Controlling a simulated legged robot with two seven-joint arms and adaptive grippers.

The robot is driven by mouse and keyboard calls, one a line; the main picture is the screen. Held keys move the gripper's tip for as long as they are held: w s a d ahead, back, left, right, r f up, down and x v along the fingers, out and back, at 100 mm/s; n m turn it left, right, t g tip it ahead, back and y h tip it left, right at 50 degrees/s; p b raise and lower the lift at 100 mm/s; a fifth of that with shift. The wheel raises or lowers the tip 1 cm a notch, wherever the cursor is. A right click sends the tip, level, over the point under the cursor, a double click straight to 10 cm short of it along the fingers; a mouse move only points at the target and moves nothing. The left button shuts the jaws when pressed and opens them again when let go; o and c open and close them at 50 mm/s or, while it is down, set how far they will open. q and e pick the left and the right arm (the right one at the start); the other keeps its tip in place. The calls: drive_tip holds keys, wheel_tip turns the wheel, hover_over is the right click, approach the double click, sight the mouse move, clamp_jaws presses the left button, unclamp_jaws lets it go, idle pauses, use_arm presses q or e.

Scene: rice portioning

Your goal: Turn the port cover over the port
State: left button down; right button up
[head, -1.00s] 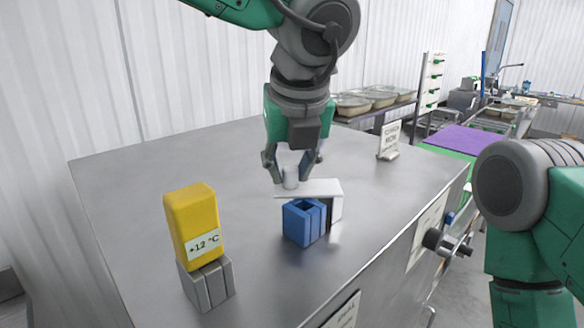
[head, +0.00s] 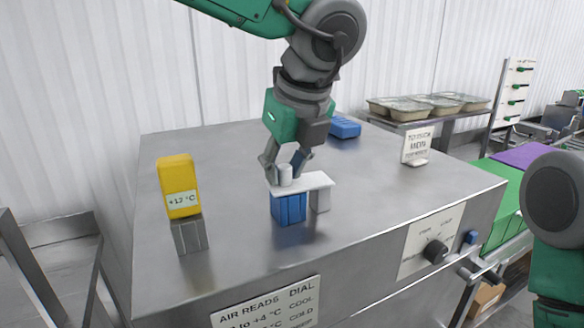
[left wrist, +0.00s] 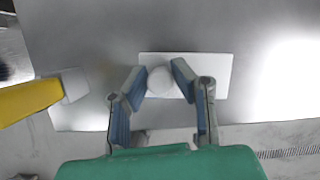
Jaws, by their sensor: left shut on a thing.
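The port cover (head: 316,181) is a flat white plate with a round white knob (head: 285,175). My left gripper (head: 286,170) is shut on the knob from above. The plate lies over the top of the blue port block (head: 289,209), and the port's opening is hidden under it. A pale post (head: 320,201) stands under the plate's right part. In the left wrist view, the cover (left wrist: 212,72) spans behind both fingers, with the knob (left wrist: 161,81) between them. The blue port is hidden there. My right gripper is out of view.
A yellow thermometer (head: 179,184) stands in a grey holder (head: 189,235) left of the port. A blue block (head: 345,127) lies behind my left gripper. A small sign (head: 418,147) stands at the right. The steel top (head: 390,195) is mostly clear, with a dial (head: 435,251) on its front.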

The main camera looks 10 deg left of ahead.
use_arm(q)
drive_tip(key=shift+a+f, duration=0.1)
drive_tip(key=shift+f, duration=0.25)
drive_tip(key=shift+s+d+r+n, duration=0.1)
drive_tip(key=shift+s+d+n, duration=0.25)
drive_tip(key=shift+d+n, duration=0.05)
drive_tip(key=shift+a, duration=0.1)
drive_tip(key=c, duration=1.4)
unclamp_jaws()
drive_tip(key=shift+o, duration=0.2)
drive_tip(key=shift+w+r, duration=0.1)
drive_tip(key=shift+w, duration=0.05)
drive_tip(key=shift+r, duration=0.2)
drive_tip(key=d+v, duration=0.1)
drive_tip(key=v, duration=1)
drive_tip(key=shift+r, duration=0.15)
